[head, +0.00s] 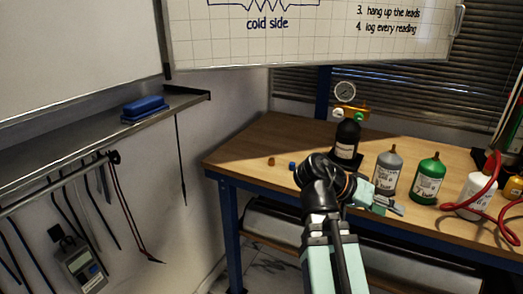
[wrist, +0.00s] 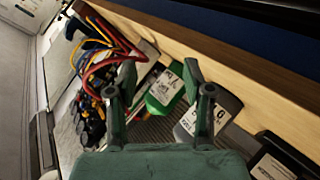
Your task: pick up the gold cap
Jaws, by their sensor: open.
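A small gold-brown cap (head: 271,161) sits on the wooden bench near its left end in the head view. A small blue cap (head: 292,166) is just right of it. My gripper (head: 390,205) is at the front of the bench, well to the right of both caps, near the grey bottle. In the wrist view my gripper (wrist: 158,76) has its two fingers spread, with nothing held between them. The wrist view shows bottles and cables beyond the fingers; I cannot make out the gold cap there.
On the bench (head: 240,150) stand a black bottle (head: 347,140) with a gauge behind it, a grey bottle (head: 386,172), a green bottle (head: 428,178) and a white bottle (head: 474,192) with red cable nearby. The bench around the caps is clear.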

